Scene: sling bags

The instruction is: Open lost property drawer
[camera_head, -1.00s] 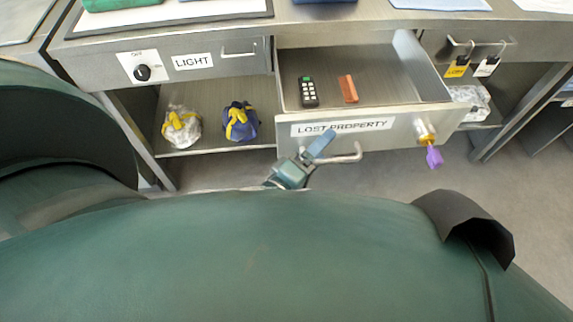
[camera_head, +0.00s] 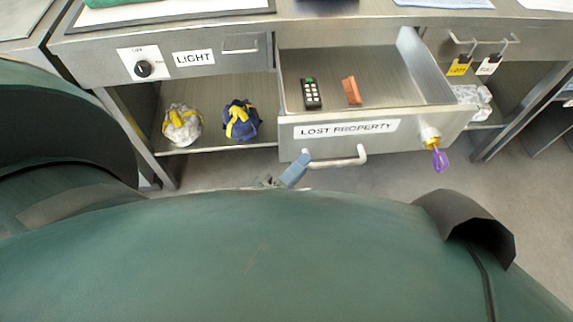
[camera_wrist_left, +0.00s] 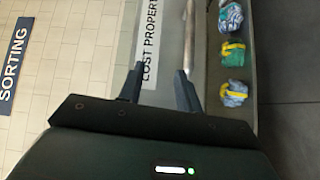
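The lost property drawer (camera_head: 290,131) is pulled well out, its label LOST PROPERTY (camera_head: 346,129) facing me. A black remote (camera_head: 311,94) and a reddish-brown block (camera_head: 351,91) lie inside. Its bar handle (camera_head: 340,162) sticks out from the front. My left gripper (camera_head: 291,172) is at the handle's left end, mostly hidden by my body. In the left wrist view my left gripper (camera_wrist_left: 159,88) has its fingers apart, and the handle bar (camera_wrist_left: 189,30) lines up with the right finger; I cannot tell whether they touch. My right gripper is not in view.
A key with a purple tag (camera_head: 440,160) hangs at the drawer's lock. Tags (camera_head: 459,66) hang at right.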

